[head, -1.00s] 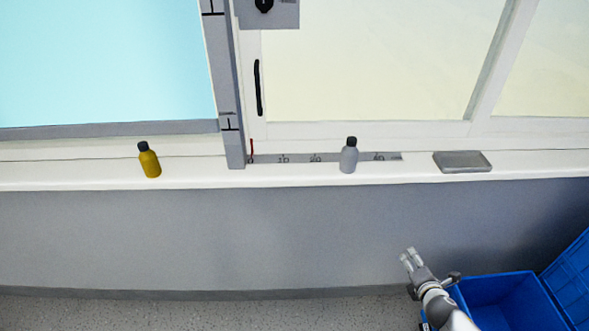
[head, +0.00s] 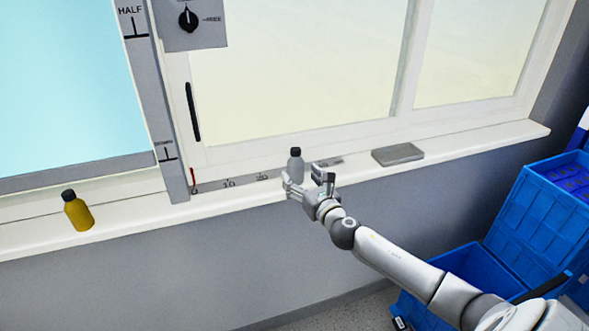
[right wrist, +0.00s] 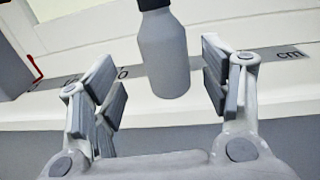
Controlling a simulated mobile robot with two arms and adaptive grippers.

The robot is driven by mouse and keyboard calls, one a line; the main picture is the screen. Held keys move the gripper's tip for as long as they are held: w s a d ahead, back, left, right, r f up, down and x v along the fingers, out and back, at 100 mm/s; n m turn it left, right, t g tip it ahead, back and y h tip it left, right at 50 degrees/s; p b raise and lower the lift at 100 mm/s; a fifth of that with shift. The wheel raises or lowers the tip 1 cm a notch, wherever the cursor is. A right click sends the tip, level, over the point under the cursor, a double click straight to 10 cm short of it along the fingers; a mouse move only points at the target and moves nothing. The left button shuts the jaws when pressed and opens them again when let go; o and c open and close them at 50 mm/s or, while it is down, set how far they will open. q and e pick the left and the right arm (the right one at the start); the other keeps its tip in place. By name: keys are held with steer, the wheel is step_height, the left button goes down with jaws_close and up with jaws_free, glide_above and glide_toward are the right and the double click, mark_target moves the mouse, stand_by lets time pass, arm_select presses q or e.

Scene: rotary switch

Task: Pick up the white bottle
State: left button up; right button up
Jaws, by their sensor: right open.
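The white bottle (head: 295,164), light grey-white with a black cap, stands upright on the window sill. It also shows in the right wrist view (right wrist: 163,55), where its top is cut off. My right gripper (head: 308,180) is open in front of the bottle. In the right wrist view its finger pads (right wrist: 160,82) lie to the left and right of the bottle's lower part, with a gap on each side. I cannot tell how far the bottle reaches in between the fingers. My left gripper is in no view.
A yellow bottle (head: 77,211) with a black cap stands at the sill's left. A grey flat tray (head: 398,154) lies right of the gripper. A ruler strip (head: 232,184) runs along the sill (head: 490,138). Blue crates (head: 545,215) stand at the lower right. A rotary switch (head: 188,19) is above.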

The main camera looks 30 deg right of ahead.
mark_target(300, 173)
steer(key=shift+w+d, duration=0.2)
steer(key=shift+w, duration=0.65)
steer(key=shift+w+d, duration=0.25)
steer(key=shift+w, duration=0.65)
steer(key=shift+w+d, duration=0.2)
steer(key=shift+w, duration=0.65)
steer(key=c, duration=1.2)
steer(key=shift+o, duration=0.2)
steer(key=shift+r, duration=0.1)
